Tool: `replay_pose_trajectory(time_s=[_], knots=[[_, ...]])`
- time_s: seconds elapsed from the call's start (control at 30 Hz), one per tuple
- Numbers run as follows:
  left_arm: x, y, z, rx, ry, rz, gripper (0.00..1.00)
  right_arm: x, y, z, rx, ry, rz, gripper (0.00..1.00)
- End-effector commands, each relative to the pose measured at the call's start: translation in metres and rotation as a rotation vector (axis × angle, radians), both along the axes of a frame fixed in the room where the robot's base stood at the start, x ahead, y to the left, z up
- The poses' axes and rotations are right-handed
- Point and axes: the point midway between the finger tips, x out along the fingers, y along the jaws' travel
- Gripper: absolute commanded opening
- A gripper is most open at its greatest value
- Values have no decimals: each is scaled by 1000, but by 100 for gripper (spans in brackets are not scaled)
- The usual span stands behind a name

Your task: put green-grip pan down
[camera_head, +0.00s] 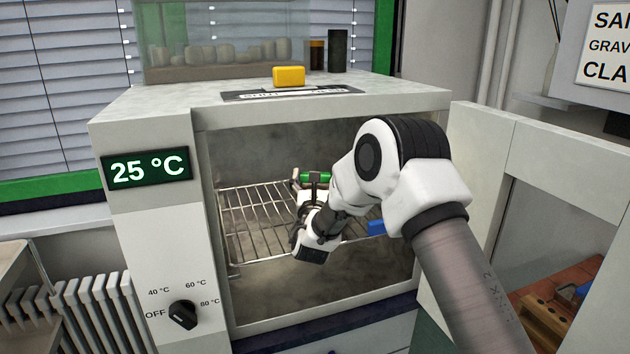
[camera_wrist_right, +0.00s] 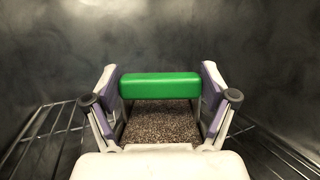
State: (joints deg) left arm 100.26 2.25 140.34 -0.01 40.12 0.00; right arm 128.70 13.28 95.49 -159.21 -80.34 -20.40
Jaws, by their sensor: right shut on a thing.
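The green-grip pan's green grip (camera_head: 316,177) shows inside the open oven, above the wire rack (camera_head: 250,215). My right gripper (camera_head: 314,186) reaches in through the doorway and is shut on the pan. In the right wrist view the green grip (camera_wrist_right: 160,86) lies crosswise between the two fingers of my right gripper (camera_wrist_right: 160,98). Brown grainy material (camera_wrist_right: 162,122) shows just below the grip. My arm and hand hide much of the pan, and I cannot tell whether it touches the rack. My left gripper is not in view.
The oven door (camera_head: 480,190) stands open at the right. A blue thing (camera_head: 376,227) shows behind my arm inside the oven. The rack's left part is bare. A yellow block (camera_head: 289,76) sits on top. The display (camera_head: 147,168) reads 25 °C.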

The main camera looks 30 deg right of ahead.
Motion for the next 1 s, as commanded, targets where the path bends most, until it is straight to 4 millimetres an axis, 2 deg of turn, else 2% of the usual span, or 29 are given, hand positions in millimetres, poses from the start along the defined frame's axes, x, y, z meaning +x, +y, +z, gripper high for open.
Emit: replay_pose_trajectory(time_s=[0.03, 0.1, 0.2, 1.0], knots=[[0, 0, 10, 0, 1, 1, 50, 3, -3, 0, -1, 2, -1, 17], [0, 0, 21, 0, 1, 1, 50, 2, -2, -15, -2, 5, 1, 17], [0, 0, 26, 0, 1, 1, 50, 2, -2, -30, -1, 1, 1, 17], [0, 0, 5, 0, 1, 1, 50, 2, -1, -48, 0, -3, 1, 17]])
